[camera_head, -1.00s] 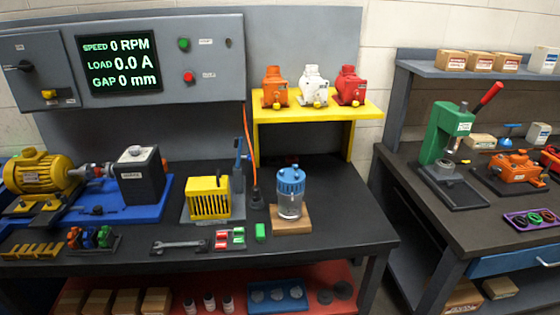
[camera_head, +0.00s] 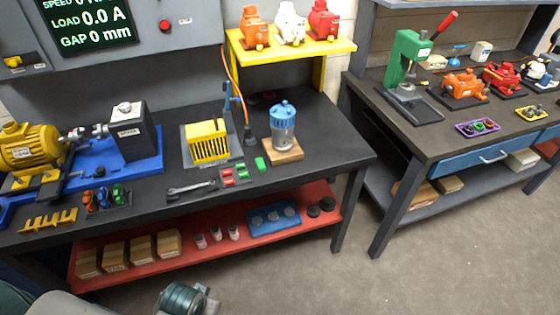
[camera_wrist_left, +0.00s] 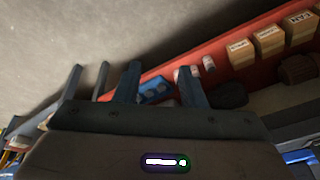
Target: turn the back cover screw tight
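I cannot make out a back cover screw in either view. A yellow motor (camera_head: 30,147) sits on a blue base at the left of the dark bench, joined by a shaft to a black box (camera_head: 128,130). An orange (camera_head: 256,27), a white (camera_head: 291,22) and a red motor (camera_head: 323,19) stand on the yellow shelf. More motors, orange (camera_head: 464,86), red (camera_head: 503,77) and white-and-blue (camera_head: 540,70), stand on the right bench. My left gripper (camera_wrist_left: 159,68) shows two parted fingers with nothing visible between them. My right gripper is not in view.
A green press (camera_head: 407,65) is on the right bench. A red lower shelf (camera_head: 190,256) holds boxes. The floor (camera_head: 300,285) in front is clear.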

